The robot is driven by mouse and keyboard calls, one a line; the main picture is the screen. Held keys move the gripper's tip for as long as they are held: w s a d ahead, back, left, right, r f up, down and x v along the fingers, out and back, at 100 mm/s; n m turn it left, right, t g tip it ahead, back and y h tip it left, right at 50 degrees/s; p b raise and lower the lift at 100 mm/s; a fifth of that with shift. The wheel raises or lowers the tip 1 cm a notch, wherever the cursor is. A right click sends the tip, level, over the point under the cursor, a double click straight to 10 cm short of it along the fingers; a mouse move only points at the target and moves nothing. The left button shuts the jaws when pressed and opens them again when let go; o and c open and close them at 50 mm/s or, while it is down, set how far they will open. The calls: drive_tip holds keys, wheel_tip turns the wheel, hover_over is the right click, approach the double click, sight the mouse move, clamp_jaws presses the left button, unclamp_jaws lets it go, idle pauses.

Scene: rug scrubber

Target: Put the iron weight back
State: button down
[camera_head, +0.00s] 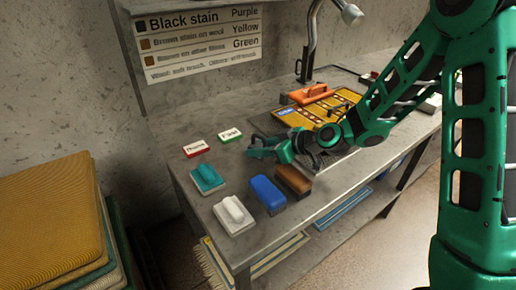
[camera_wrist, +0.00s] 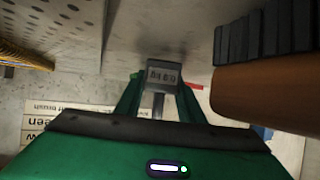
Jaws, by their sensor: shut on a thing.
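The iron weight (camera_wrist: 163,72) is a small dark grey block with lettering on its face, seen between the fingertips in the wrist view. My gripper (camera_wrist: 160,88) is shut on it. In the head view my green gripper (camera_head: 262,148) is over the table's left part, beside the green label block and behind the brown brush. The weight cannot be made out clearly there, and I cannot tell whether it touches the table.
The table (camera_head: 180,165) holds a red label block (camera_head: 196,148), a green label block (camera_head: 230,135), and teal (camera_head: 207,179), white (camera_head: 234,215), blue (camera_head: 267,194) and brown (camera_head: 293,180) brushes. A yellow patterned rug (camera_head: 300,117) with an orange tool (camera_head: 308,94) lies further back. A stain sign (camera_head: 203,43) hangs behind.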

drive_tip(key=c, duration=1.2)
unclamp_jaws()
drive_tip(key=v, duration=1.1)
drive_tip(key=shift+d+r, duration=0.1)
drive_tip(key=shift+d, duration=0.05)
drive_tip(key=shift+s+d+r, duration=0.2)
drive_tip(key=shift+s+d, duration=0.05)
